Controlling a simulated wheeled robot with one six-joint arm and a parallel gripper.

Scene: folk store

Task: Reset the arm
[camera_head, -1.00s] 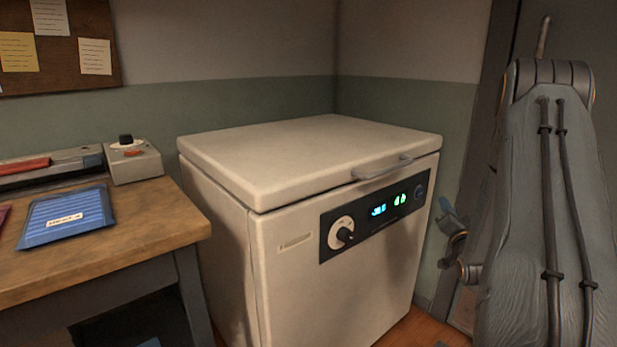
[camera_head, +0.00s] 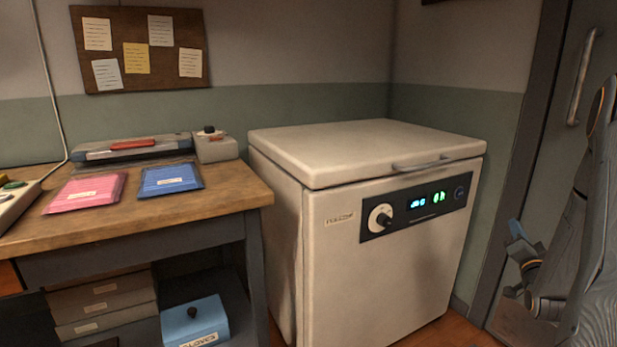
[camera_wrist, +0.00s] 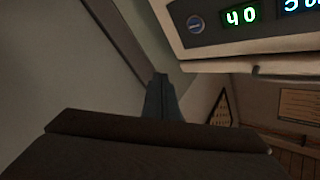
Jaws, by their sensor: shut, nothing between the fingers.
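My arm stands at the right edge in the head view, folded in front of the door frame. My gripper (camera_head: 518,240) is at the lower right, to the right of the white chest freezer (camera_head: 400,240) and apart from it. In the wrist view my gripper (camera_wrist: 161,80) shows as a narrow pair of fingers pressed together, with nothing held. The freezer's control panel (camera_wrist: 240,20) and handle (camera_wrist: 290,78) appear at the upper right of the wrist view. The freezer lid (camera_head: 365,145) is closed.
A wooden workbench (camera_head: 140,228) stands left of the freezer. It bears a pink packet (camera_head: 87,192), a blue packet (camera_head: 170,179) and a sealing device (camera_head: 132,146). A blue box (camera_head: 195,322) sits below. A door with a handle (camera_head: 583,75) is behind my arm.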

